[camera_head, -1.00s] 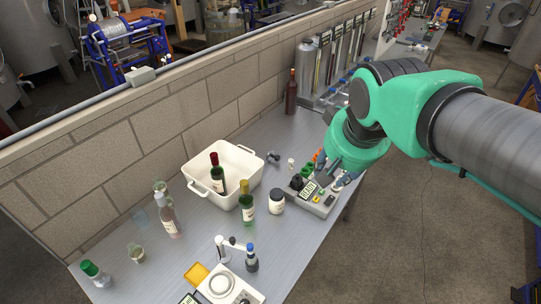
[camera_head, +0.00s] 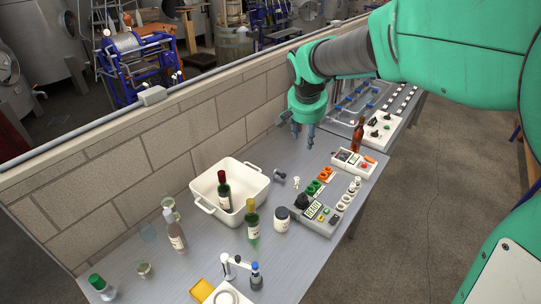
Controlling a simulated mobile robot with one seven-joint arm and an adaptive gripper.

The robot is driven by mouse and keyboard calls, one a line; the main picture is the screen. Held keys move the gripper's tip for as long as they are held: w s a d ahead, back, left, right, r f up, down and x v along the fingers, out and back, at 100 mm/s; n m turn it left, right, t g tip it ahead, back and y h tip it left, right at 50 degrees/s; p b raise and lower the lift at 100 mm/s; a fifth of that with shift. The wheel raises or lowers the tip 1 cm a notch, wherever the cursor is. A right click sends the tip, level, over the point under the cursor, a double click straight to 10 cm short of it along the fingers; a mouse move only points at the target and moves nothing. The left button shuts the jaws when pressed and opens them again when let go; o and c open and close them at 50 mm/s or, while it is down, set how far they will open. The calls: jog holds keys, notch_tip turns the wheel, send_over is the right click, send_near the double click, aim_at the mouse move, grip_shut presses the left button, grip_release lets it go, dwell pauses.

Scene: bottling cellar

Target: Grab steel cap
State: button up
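My gripper (camera_head: 303,141) points down over the far part of the grey bench, with its two dark fingers apart and nothing visible between them. I cannot tell for certain which object is the steel cap. A row of small pale round pieces (camera_head: 351,191) sits beside orange and green pieces, nearer than my gripper and to its right. A small grey metal piece (camera_head: 280,176) lies by the white tub. All of these are too small to identify clearly.
A white tub (camera_head: 204,184) stands by the brick wall (camera_head: 130,165), with a dark bottle (camera_head: 224,190) in it. A green bottle (camera_head: 252,228), a white-lidded jar (camera_head: 281,219) and a device with a display (camera_head: 318,213) stand nearby. A brown bottle (camera_head: 357,136) stands right of my gripper.

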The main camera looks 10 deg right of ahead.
jog(key=w+a+f+m+p, duration=0.2)
jog(key=w+a+f, duration=0.1)
jog(key=w+f, duration=1.2)
jog(key=w+a+f+m+h+p, duration=0.1)
jog(key=w+a+f+m+p, duration=0.1)
jog(key=w+f, duration=1.2)
notch_tip(320, 180, down, 2)
jog(key=shift+w+a+g+p, duration=0.4)
jog(key=shift+a+p, duration=0.15)
jog(key=shift+a, duration=0.45)
jog(key=shift+f, duration=0.15)
send_over(277, 169)
jog(key=s+a, duration=0.2)
jog(key=shift+w+d+f, duration=0.1)
jog(key=shift+f, duration=1.85)
jog(key=shift+w+d+f, duration=0.1)
jog(key=shift+f, duration=1.8)
jog(key=shift+f, duration=0.1)
jog(key=shift+p+x, duration=0.45)
jog(key=shift+x, duration=2)
jog(key=shift+d, duration=0.1)
